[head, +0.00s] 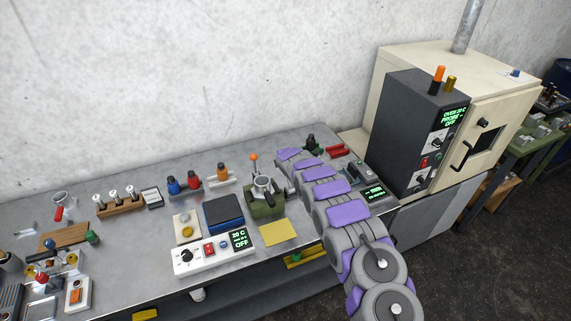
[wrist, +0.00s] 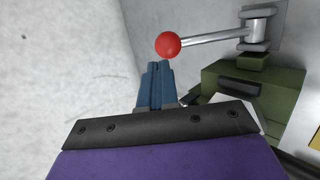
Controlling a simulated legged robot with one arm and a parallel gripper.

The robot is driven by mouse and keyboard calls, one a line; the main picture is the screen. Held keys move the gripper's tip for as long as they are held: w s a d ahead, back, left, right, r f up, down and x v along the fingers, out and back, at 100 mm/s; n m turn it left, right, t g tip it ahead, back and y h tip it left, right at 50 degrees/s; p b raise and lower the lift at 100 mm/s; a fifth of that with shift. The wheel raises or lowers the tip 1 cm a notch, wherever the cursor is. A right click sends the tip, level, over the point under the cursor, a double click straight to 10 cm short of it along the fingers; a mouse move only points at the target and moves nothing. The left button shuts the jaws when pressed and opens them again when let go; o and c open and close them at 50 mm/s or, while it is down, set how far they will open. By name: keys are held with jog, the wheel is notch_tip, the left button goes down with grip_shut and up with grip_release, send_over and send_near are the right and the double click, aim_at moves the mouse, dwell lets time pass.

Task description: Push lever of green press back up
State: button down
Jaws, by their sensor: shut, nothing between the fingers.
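The green press (head: 266,204) stands on the grey bench, left of my arm in the head view. Its lever (head: 255,168) rises from the press and ends in an orange-red ball (head: 253,157). In the wrist view the green body (wrist: 245,92) is at the right, and the silver lever (wrist: 212,37) reaches left from a bracket to the red ball (wrist: 168,45). My gripper (wrist: 158,66) is shut and empty, its blue fingertips right by the ball. I cannot tell whether they touch it. In the head view my arm hides the fingers.
A blue-topped scale (head: 224,213), a yellow sheet (head: 280,232) and a white control box (head: 214,253) lie near the press. Coloured bottles (head: 197,180) stand behind it to the left. A dark controller (head: 413,131) and a cream oven (head: 500,110) are at the right.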

jog(key=p+v, duration=0.3)
jog(key=v, duration=0.8)
jog(key=shift+r, duration=0.25)
jog(key=s+d+r+m+g+h+b, duration=0.1)
jog(key=s+d+r+m+g+b, duration=0.15)
jog(key=s+d+m, duration=0.4)
jog(key=s+d+r+m+g+h+b, duration=0.1)
jog(key=s+d+r+h+b, duration=0.2)
jog(key=s, duration=0.6)
jog(key=s+d+r+m+g+b, duration=0.2)
jog(key=s+d+r+m, duration=0.25)
jog(key=s, duration=0.35)
jog(key=s+a+f+m+g+y+b, duration=0.1)
jog(key=s+a+m+g+b, duration=0.1)
jog(key=s, duration=1.1)
jog(key=s+a+f+m+g+y+b, duration=0.1)
jog(key=s+a+f+m+g+b, duration=0.1)
jog(key=s, duration=1.2)
jog(key=s+a+f+m+g+y+b, duration=0.1)
jog(key=s+a+m+g+b, duration=0.1)
jog(key=s, duration=1.2)
jog(key=a+m+b, duration=0.1)
jog(key=m, duration=0.1)
jog(key=shift+f+m, duration=0.15)
jog(key=shift+m, duration=0.15)
